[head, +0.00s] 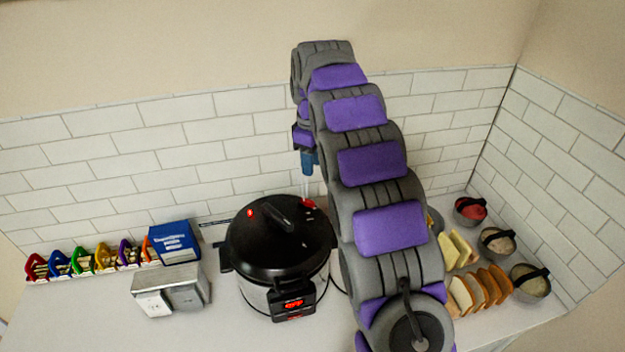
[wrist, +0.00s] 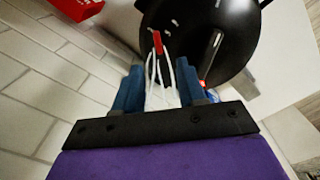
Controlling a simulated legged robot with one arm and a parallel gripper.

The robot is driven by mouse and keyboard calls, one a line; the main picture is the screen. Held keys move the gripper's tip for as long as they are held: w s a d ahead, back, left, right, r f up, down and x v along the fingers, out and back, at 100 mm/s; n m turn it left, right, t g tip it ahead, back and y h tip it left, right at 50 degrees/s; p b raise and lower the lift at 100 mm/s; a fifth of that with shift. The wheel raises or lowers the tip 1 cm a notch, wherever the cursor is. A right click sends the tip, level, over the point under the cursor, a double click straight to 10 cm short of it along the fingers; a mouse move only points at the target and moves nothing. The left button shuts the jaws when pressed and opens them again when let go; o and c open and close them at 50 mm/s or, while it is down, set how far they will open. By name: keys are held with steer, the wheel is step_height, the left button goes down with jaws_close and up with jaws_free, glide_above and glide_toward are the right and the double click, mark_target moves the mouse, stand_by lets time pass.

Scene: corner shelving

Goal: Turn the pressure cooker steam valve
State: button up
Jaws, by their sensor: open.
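The pressure cooker (head: 281,243) stands on the counter left of my arm, its black lid on and a lit red display on its front. Its black lid (wrist: 225,20) fills the top of the wrist view. The red steam valve (head: 308,204) is at the lid's right rear; in the wrist view the red valve (wrist: 157,42) lies just beyond my fingertips. My gripper (head: 306,196) points down over the valve. In the wrist view my gripper (wrist: 160,62) is open, its pale fingertips close around the valve's near end. I cannot tell whether they touch it.
A blue box (head: 175,242) and a metal box (head: 172,290) stand left of the cooker, with several coloured holders (head: 90,260) beyond. Bread slices (head: 478,290) and bowls (head: 497,241) are at right. A tiled wall (head: 150,145) closes the back.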

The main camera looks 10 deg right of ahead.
step_height(320, 180, up, 4)
steer(key=a+r, duration=0.1)
steer(key=s+f+m+g+b, duration=0.1)
steer(key=s+f+m+b, duration=0.25)
steer(key=s, duration=0.75)
steer(key=s+f+m+b, duration=0.2)
steer(key=s+f+b, duration=0.25)
steer(key=s, duration=0.65)
steer(key=s+f+m+b, duration=0.1)
steer(key=s+f+b, duration=0.1)
steer(key=s+f, duration=0.3)
steer(key=s+a+f+m+b, duration=0.1)
steer(key=s+f, duration=0.4)
steer(key=s, duration=0.6)
steer(key=s+f+m+g+b, duration=0.1)
steer(key=s+f+m+b, duration=0.1)
steer(key=s+f, duration=0.3)
steer(key=s+b, duration=0.1)
steer(key=s, duration=0.2)
steer(key=shift+s+a+f+m, duration=0.2)
steer(key=shift+f+m, duration=0.1)
steer(key=shift+m, duration=0.05)
